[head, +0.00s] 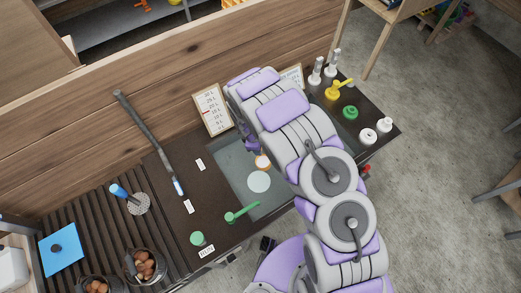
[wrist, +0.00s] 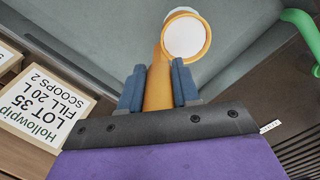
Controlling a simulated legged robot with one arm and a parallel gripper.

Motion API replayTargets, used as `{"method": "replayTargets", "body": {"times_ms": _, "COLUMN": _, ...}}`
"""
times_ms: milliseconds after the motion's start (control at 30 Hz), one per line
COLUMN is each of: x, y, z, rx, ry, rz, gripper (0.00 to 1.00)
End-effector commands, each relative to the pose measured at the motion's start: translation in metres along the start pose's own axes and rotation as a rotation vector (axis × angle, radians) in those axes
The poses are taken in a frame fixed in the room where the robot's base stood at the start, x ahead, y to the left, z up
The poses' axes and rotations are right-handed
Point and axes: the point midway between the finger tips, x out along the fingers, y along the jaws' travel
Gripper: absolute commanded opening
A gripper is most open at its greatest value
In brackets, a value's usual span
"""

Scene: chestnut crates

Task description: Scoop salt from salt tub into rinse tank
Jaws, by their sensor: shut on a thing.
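My gripper (wrist: 158,88) is shut on the orange handle of a scoop (wrist: 157,82). The scoop's round orange bowl holds a flat white fill that looks like salt. The scoop also shows in the head view (head: 262,162), over the grey rinse tank (head: 230,160), where my arm hides much of the tank. A pale white disc (head: 259,182) shows just below the scoop in the picture; I cannot tell whether it is in the tank. I cannot pick out the salt tub for certain.
A green tap (head: 243,212) reaches over the tank's near edge. A lot card (wrist: 45,110) reads fill 20 L, scoops 2. A level card (head: 213,109) stands behind. Several bottles and jars (head: 350,112) are at right. Buckets of chestnuts (head: 146,267) stand at lower left.

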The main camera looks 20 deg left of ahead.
Motion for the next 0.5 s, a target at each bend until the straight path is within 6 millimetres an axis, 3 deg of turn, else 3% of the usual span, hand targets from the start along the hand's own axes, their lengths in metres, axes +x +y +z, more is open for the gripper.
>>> {"method": "replayTargets", "body": {"times_ms": 500, "x": 0.0046, "y": -0.0046, "z": -0.0018, "rx": 0.001, "ry": -0.11, "rz": 0.058, "gripper": 0.0}}
